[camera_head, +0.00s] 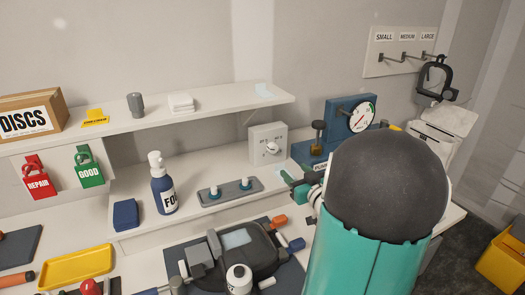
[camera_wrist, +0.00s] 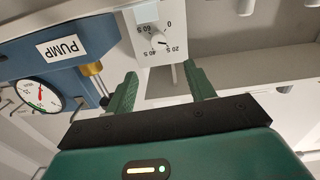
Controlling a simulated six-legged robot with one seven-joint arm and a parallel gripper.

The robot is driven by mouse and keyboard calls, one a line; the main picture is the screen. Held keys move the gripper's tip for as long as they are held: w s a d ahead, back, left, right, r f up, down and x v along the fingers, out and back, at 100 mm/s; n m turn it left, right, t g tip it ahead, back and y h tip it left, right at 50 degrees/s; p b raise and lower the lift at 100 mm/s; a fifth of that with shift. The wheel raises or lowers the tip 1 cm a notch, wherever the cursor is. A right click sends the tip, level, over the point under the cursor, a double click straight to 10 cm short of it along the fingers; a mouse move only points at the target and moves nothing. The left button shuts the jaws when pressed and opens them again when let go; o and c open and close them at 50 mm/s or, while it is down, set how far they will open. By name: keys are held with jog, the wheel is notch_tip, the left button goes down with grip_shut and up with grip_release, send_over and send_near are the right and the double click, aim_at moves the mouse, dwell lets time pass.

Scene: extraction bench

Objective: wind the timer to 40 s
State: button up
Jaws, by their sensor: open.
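The timer (camera_head: 268,145) is a white box with a round pale knob (camera_head: 272,148), standing on the bench shelf against the back wall. In the wrist view the timer (camera_wrist: 146,13) appears upside down. Its knob (camera_wrist: 157,38) is ringed by marks that read 0, 20 s, 40 s and 60 s. The knob's exact setting is too small to read. My gripper (camera_wrist: 161,78) is open and empty, its two green fingers spread below the timer in the picture and apart from the knob. In the head view my arm hides most of it; green fingers show right of and below the timer.
The blue pump (camera_head: 350,107) with its dial gauge stands close right of the timer; it is left in the wrist view (camera_wrist: 92,45). A grey tray with two pegs (camera_head: 222,192) and a blue-white bottle (camera_head: 162,188) stand left. A shelf (camera_head: 215,115) runs above.

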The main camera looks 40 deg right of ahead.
aim_at(274, 149)
jog(key=x, duration=1.3)
jog(key=shift+w+d+r, duration=0.1)
jog(key=shift+d+r, duration=0.05)
jog(key=shift+d, duration=0.1)
jog(key=shift+c, duration=0.4)
jog(key=c, duration=0.9)
jog(key=o, duration=1)
jog(key=v, duration=1.4)
jog(key=shift+f, duration=0.2)
